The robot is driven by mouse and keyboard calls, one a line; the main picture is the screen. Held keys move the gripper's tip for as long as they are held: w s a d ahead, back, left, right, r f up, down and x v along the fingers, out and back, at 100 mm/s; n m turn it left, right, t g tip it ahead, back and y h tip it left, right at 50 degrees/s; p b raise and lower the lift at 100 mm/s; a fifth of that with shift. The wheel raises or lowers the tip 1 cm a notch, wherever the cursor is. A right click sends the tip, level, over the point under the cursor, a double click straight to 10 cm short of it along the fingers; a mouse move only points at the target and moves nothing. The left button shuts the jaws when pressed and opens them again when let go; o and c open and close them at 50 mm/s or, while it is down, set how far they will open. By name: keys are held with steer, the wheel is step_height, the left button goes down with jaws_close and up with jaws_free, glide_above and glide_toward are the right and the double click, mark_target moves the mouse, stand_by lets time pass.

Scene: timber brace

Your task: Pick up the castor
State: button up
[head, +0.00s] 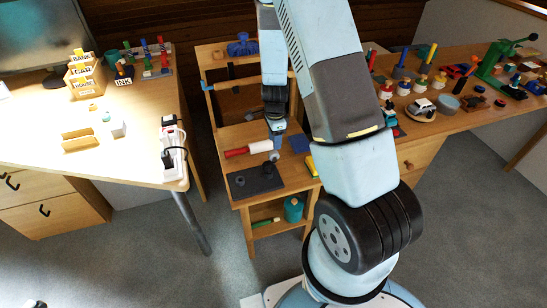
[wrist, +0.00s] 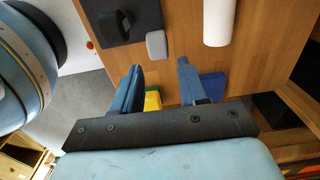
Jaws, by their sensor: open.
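A small wooden workbench (head: 232,133) stands in the middle of the head view. On its near part lies a dark flat mat (head: 254,186) bearing small dark upright pieces (head: 240,180). One dark piece (wrist: 117,27) shows on the mat at the top left of the wrist view; it may be the castor, but I cannot tell for sure. A small grey rounded block (wrist: 156,44) lies beside the mat. My gripper (wrist: 160,67) is open and empty, pointing down above the bench, with the grey block just beyond its fingertips in the picture. It shows in the head view (head: 276,140).
A white roller with a red handle (head: 236,152), a blue block (head: 299,143) and a yellow block (head: 312,168) lie close by on the bench. A teal round object (head: 293,208) is on its lower shelf. Cluttered desks (head: 140,175) flank it left and right.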

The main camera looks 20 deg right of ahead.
mark_target(273, 152)
step_height(273, 152, down, 2)
steer(key=shift+f, duration=0.25)
steer(key=shift+s+a+f, duration=0.1)
steer(key=shift+a+f, duration=0.05)
steer(key=shift+f, duration=0.75)
steer(key=shift+w+a+f, duration=0.1)
steer(key=shift+a+f, duration=0.1)
steer(key=shift+f, duration=0.7)
steer(key=shift+s+a+f, duration=0.1)
steer(key=shift+a+f, duration=0.05)
steer(key=shift+f, duration=0.75)
steer(key=shift+c, duration=0.2)
jaws_close()
steer(key=shift+r, duration=0.15)
